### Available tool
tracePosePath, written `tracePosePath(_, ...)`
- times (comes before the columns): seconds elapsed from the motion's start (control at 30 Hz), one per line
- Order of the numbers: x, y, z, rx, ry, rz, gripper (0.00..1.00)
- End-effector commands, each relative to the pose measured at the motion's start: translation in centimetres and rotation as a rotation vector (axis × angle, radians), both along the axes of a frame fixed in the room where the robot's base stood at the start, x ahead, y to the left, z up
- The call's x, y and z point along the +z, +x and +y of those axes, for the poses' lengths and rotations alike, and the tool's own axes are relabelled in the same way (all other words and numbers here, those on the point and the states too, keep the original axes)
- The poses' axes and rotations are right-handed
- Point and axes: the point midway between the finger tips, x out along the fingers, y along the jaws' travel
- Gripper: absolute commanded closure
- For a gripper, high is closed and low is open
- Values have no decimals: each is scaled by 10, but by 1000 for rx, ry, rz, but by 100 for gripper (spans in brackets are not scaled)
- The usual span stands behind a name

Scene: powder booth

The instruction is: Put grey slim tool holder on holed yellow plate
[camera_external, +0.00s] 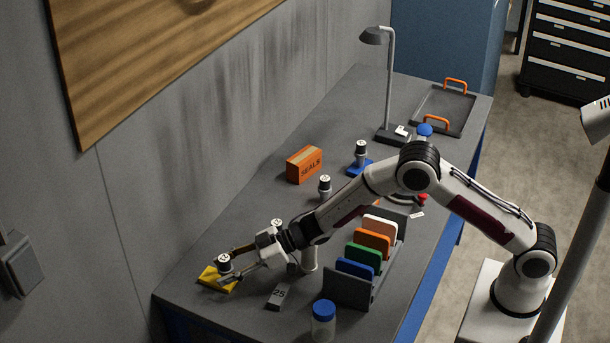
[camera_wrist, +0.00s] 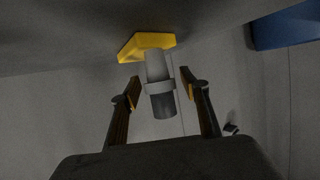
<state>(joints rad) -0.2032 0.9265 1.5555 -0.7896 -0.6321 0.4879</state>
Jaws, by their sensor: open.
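The grey slim tool holder (camera_wrist: 159,84) stands between the two fingers of my gripper (camera_wrist: 164,90) in the wrist view, with gaps on both sides. Its pale end meets the yellow plate (camera_wrist: 146,44), and it looks upright there. In the external view the tool holder (camera_external: 224,264) shows its dark, light-marked top over the yellow plate (camera_external: 213,276) at the near left of the bench. My gripper (camera_external: 231,265) reaches around it from the right with its fingers apart. The plate's hole is hidden by the holder.
Another holder (camera_external: 325,188) stands mid-bench, and one stands on a blue plate (camera_external: 360,168). An orange box (camera_external: 304,165), a rack with coloured panels (camera_external: 347,290), a number 25 sign (camera_external: 278,297) and a blue-capped jar (camera_external: 323,322) are nearby. The bench's left edge is close to the plate.

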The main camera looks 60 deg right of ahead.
Motion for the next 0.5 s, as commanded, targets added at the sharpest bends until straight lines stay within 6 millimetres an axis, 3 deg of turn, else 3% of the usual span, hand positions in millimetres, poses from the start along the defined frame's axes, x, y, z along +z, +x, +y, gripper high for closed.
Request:
tracePosePath(0.4, 12, -22, -19, -3, 0, 1, 55)
tracePosePath(0.5, 29, -21, -17, -1, 2, -3, 55)
